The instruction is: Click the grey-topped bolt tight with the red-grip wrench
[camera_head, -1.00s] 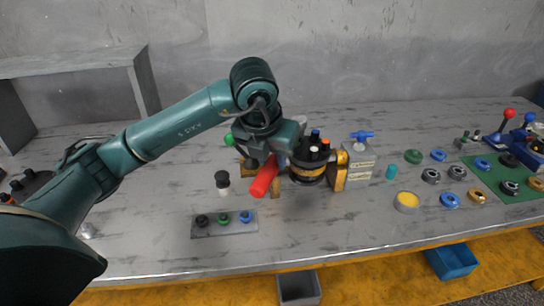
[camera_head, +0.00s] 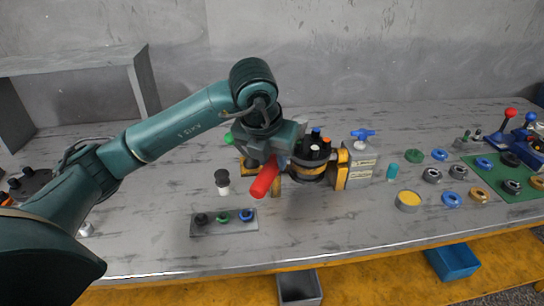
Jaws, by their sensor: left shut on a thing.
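The red-grip wrench (camera_head: 264,181) is held in my left gripper (camera_head: 266,162), which is shut on it. Its red handle points down and toward the front of the table. Its working end is hidden behind the gripper and the motor. The hydraulic motor (camera_head: 309,168) stands just right of the gripper, a dark round body with a yellow band. Several bolts stand on its top, with blue (camera_head: 316,132), orange (camera_head: 326,141) and pale (camera_head: 314,148) tops. I cannot tell for sure which is the grey-topped one. My right gripper is not in view.
A grey block (camera_head: 223,222) with black, green and blue pieces lies in front. A black-capped white bottle (camera_head: 222,182) stands left of the motor. Several rings and a yellow-filled dish (camera_head: 408,201) lie further right.

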